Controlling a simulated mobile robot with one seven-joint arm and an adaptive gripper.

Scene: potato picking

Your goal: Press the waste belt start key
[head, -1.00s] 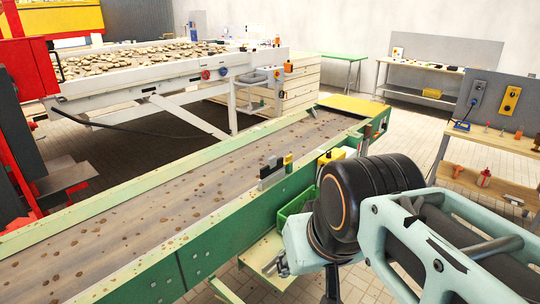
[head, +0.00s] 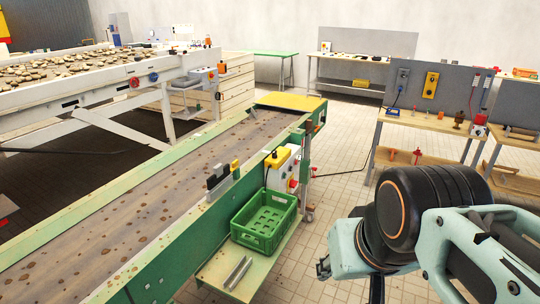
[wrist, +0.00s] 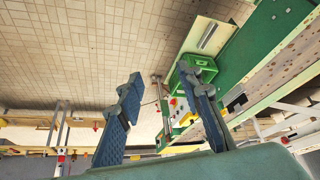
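A white control box (head: 283,168) with a yellow top is mounted on the near side of the green-framed belt (head: 150,185). Small red and other coloured controls show on its face, too small to tell which one is the start key. The box also shows in the wrist view (wrist: 181,113), partly behind a finger. My gripper (head: 324,268) is low at the right in the head view, apart from the box and to the right of the green crate. In the wrist view its two blue fingers (wrist: 160,82) are spread wide with nothing between them.
A green crate (head: 236,226) stands on a pale green shelf (head: 215,267) below the belt, near the box. A white sorting table with potatoes (head: 75,88) is at the back left. Workbenches with panels (head: 430,122) stand at the right. Tiled floor (head: 345,190) lies clear between.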

